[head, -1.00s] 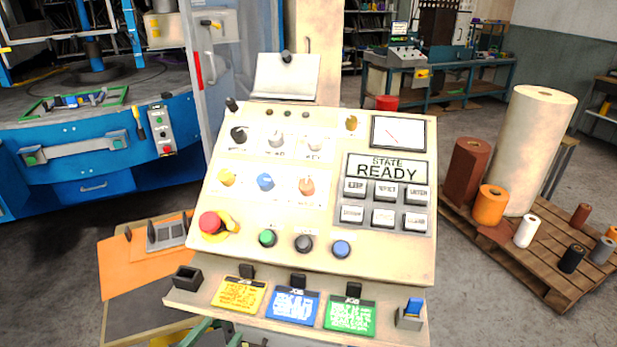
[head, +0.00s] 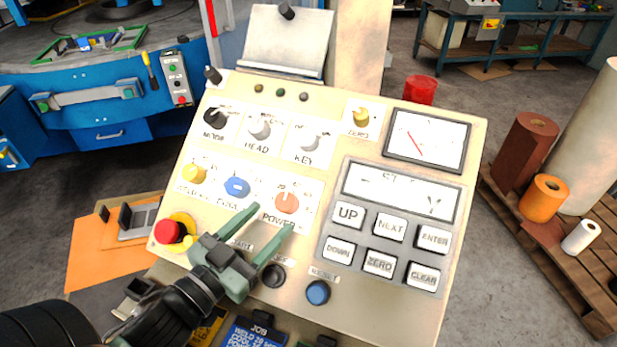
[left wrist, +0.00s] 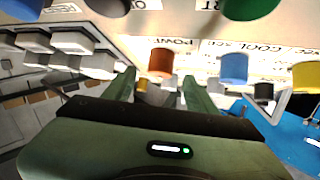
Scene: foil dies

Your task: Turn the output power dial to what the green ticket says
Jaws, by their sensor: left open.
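The output power dial is an orange knob (head: 287,201) above the word POWER on the sloped control panel (head: 460,140). My left gripper (head: 272,220) is open, its two green fingers pointing up toward the dial from below and apart from it in the head view. In the left wrist view the orange knob (left wrist: 160,62) shows just beyond the fingers (left wrist: 155,85), with nothing held between them. The green ticket (head: 325,342) barely shows at the bottom edge, and its text cannot be read now. My right gripper is not in view.
Close by are a blue knob (head: 237,187), a yellow knob (head: 192,174), a red stop button (head: 170,232), a black button (head: 273,275) and a blue button (head: 317,292). Labelled keys (head: 390,227) sit right of the dial. The blue job ticket (head: 255,335) is partly cut off.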

